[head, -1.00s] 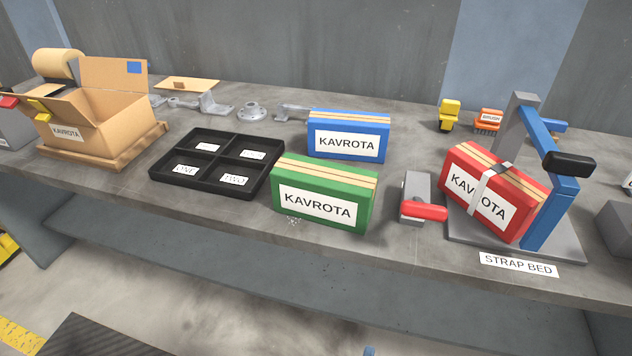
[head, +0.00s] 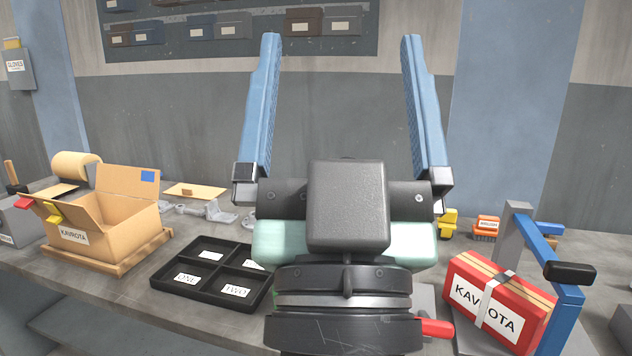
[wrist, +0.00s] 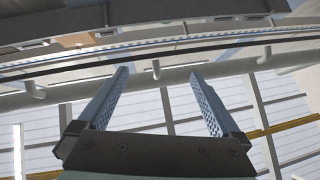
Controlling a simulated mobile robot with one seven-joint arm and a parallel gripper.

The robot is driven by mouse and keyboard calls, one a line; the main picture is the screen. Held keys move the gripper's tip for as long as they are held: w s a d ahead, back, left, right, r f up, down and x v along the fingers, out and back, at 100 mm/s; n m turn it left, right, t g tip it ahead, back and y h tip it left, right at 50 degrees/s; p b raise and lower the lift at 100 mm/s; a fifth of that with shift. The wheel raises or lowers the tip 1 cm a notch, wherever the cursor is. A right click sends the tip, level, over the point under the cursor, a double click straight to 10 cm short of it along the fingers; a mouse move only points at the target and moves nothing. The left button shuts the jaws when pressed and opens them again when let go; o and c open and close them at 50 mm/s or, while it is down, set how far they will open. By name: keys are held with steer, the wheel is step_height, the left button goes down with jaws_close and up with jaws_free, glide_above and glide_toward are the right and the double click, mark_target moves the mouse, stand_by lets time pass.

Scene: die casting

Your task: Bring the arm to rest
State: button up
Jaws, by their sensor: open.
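My gripper (head: 342,110) is raised upright in the middle of the head view, its two blue fingers spread wide with nothing between them. It also shows open and empty in the wrist view (wrist: 165,95), facing pipes, rails and large panes, with no bench object near it. My arm and gripper body hide the middle of the bench, where the blue and green KAVROTA boxes stood in the earlier head frame.
The bench holds an open KAVROTA carton (head: 115,225) at left and a black divided tray (head: 177,279). At right a strapped red KAVROTA box (head: 478,330) leans on the strap bed with its blue lever (head: 563,312). A pegboard (head: 240,40) hangs behind.

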step_height(320, 180, up, 25)
steer(key=s+a+y+p, duration=0.1)
steer(key=s+p, duration=0.1)
steer(key=p, duration=1.9)
steer(key=shift+s+a+n, duration=0.3)
steer(key=shift+s+a, duration=0.05)
